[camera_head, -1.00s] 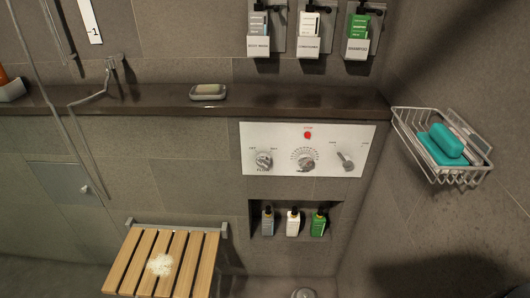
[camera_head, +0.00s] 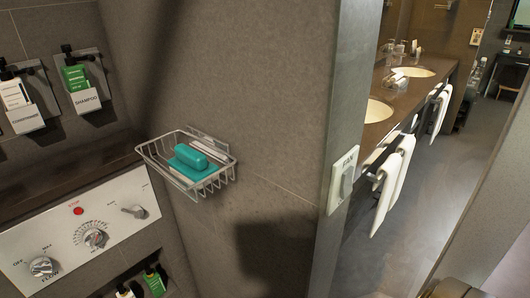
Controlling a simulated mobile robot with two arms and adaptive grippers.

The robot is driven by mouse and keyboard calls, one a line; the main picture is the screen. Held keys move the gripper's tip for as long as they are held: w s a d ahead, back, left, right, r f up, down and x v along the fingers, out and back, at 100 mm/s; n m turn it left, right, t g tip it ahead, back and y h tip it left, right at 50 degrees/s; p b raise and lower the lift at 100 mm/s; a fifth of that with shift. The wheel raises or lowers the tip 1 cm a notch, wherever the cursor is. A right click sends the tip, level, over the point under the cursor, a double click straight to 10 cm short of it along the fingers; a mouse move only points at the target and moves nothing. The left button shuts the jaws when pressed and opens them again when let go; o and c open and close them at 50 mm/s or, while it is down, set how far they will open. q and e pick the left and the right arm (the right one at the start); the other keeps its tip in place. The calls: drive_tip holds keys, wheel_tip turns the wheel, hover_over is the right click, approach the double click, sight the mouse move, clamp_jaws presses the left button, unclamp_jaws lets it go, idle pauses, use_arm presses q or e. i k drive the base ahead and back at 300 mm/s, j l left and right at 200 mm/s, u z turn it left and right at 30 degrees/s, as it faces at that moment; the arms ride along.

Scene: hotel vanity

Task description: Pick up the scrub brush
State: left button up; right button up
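A wire basket (camera_head: 222,177) is fixed to the tiled wall, left of the picture's centre. In it lies a teal item (camera_head: 190,156) with a rounded upper part, on a flat teal piece (camera_head: 196,171). I cannot tell for certain whether this is the scrub brush or a soap. A thin pale item (camera_head: 208,149) lies behind it in the basket. No other thing that looks like a scrub brush is clear in view. Neither of my grippers shows.
A control panel (camera_head: 60,228) with knobs is at the lower left. Shampoo (camera_head: 76,77) and conditioner (camera_head: 16,94) dispensers hang above a dark ledge (camera_head: 60,186). A wall edge with a switch (camera_head: 345,180) stands right of the basket. Beyond it are a vanity counter (camera_head: 384,101), white towels (camera_head: 393,185) and open floor (camera_head: 430,215).

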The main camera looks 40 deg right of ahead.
sight(191, 167)
drive_tip(key=z, duration=0.75)
